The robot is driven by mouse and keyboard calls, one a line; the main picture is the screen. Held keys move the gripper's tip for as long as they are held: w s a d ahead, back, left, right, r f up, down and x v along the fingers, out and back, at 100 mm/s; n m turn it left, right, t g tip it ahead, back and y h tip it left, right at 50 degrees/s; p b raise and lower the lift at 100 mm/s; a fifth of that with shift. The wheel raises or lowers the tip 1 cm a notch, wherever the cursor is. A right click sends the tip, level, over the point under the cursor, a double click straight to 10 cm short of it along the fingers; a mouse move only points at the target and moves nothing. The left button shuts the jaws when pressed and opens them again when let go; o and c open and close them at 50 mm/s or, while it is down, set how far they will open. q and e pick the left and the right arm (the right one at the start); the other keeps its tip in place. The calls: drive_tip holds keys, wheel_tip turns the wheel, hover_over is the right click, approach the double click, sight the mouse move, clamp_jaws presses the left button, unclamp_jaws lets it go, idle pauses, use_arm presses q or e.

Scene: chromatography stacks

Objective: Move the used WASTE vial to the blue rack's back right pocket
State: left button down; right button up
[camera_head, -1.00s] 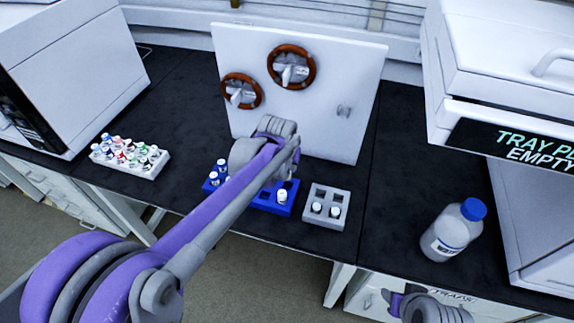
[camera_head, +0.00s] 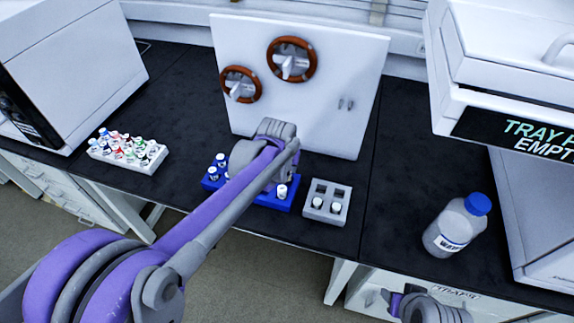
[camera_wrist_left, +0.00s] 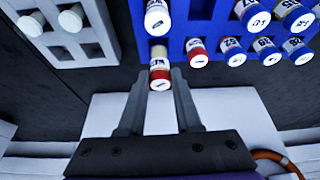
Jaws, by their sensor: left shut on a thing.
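The held vial (camera_wrist_left: 159,52) has a pale body, a red band and a marked white cap. It stands between the fingertips of my left gripper (camera_wrist_left: 160,78), which is shut on it. It is at the edge row of the blue rack (camera_wrist_left: 176,38), at the rack's back right corner; I cannot tell how deep it sits in a pocket. In the head view my left wrist (camera_head: 275,145) is over the blue rack (camera_head: 270,204) and hides its back part and the fingers. My right wrist (camera_head: 428,306) is at the bottom edge; its fingers cannot be made out.
Several vials stand in the blue rack, one right beside the held vial (camera_wrist_left: 157,17). A grey rack (camera_head: 341,189) with two vials stands close on the right. A white panel (camera_head: 330,120) rises behind. A blue-capped bottle (camera_head: 456,228) and a white vial tray (camera_head: 133,164) stand farther off.

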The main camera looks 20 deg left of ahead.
sight(287, 173)
use_arm(q)
drive_tip(key=shift+f, duration=0.15)
idle(0.3)
drive_tip(key=shift+f+b, duration=0.75)
drive_tip(key=shift+f, duration=0.3)
drive_tip(key=shift+f, duration=0.1)
drive_tip(key=shift+f+b, duration=0.3)
drive_tip(key=shift+f, duration=0.1)
drive_tip(key=shift+c, duration=0.6)
unclamp_jaws()
drive_tip(key=shift+r, duration=0.1)
